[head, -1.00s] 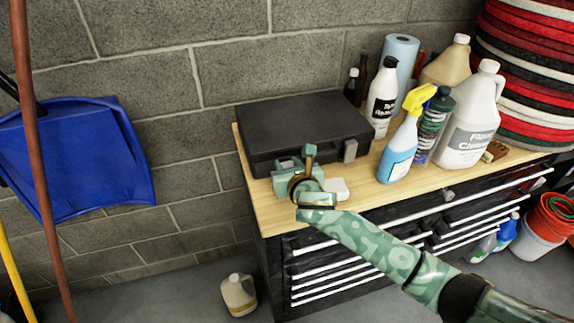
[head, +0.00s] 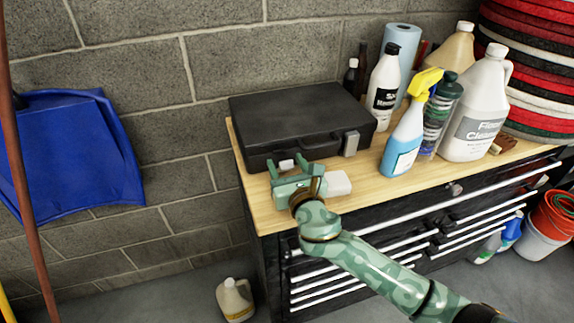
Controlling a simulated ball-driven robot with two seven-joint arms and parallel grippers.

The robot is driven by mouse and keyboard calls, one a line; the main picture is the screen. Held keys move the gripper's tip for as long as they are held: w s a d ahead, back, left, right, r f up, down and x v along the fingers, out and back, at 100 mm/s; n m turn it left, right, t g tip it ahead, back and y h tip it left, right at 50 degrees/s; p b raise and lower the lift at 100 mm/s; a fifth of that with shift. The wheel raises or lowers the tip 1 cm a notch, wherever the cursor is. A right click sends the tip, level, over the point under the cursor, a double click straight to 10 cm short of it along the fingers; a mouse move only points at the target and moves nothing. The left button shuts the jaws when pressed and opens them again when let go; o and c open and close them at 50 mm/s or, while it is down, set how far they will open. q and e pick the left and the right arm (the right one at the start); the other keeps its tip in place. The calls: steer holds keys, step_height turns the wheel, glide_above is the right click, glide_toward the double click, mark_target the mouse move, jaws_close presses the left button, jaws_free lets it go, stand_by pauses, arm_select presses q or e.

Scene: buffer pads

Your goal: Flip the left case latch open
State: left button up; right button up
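The black case (head: 300,115) lies closed on the wooden bench top. Its left latch (head: 287,165) is a small pale piece on the front face, partly hidden by my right gripper. I cannot tell whether it is flipped. The right latch (head: 351,143) is a grey plate, fully seen, flat against the case front. My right gripper (head: 287,168) is open in front of the case, its two green fingers apart on either side of the left latch. I see nothing held in it. My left gripper is not in view.
A white block (head: 338,184) lies on the bench (head: 262,212) beside my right gripper. A spray bottle (head: 404,142), a white-labelled bottle (head: 383,85) and a large jug (head: 477,110) stand right of the case. A blue dustpan (head: 65,150) hangs at the left.

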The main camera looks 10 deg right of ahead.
steer(key=s+d+p, duration=0.2)
steer(key=s+d, duration=0.1)
steer(key=s, duration=1.3)
steer(key=shift+r+p, duration=0.15)
steer(key=shift+p, duration=0.2)
